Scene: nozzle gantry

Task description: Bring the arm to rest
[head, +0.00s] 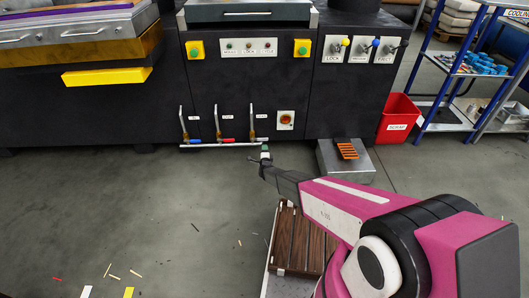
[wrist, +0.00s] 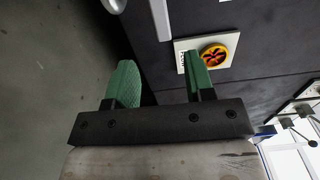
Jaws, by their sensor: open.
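My gripper (head: 265,152) is at the end of my magenta arm, reaching toward the lower front of the dark machine. In the head view it stands near the right end of the pipe with the lever valves. In the wrist view my gripper (wrist: 160,80) shows two green fingers spread apart with nothing between them. The right finger overlaps the white plate of a round yellow and red knob (wrist: 214,57); I cannot tell whether it touches. The same knob plate (head: 286,120) shows in the head view above and to the right of the gripper.
The lever valves (head: 226,142) stick out from the machine (head: 160,110). A grey block with an orange rack (head: 347,150), a red scrap bin (head: 398,118) and a blue shelf (head: 440,85) stand at right. A slatted brown box (head: 298,240) sits beside my arm. The floor at left is mostly clear, with scattered debris.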

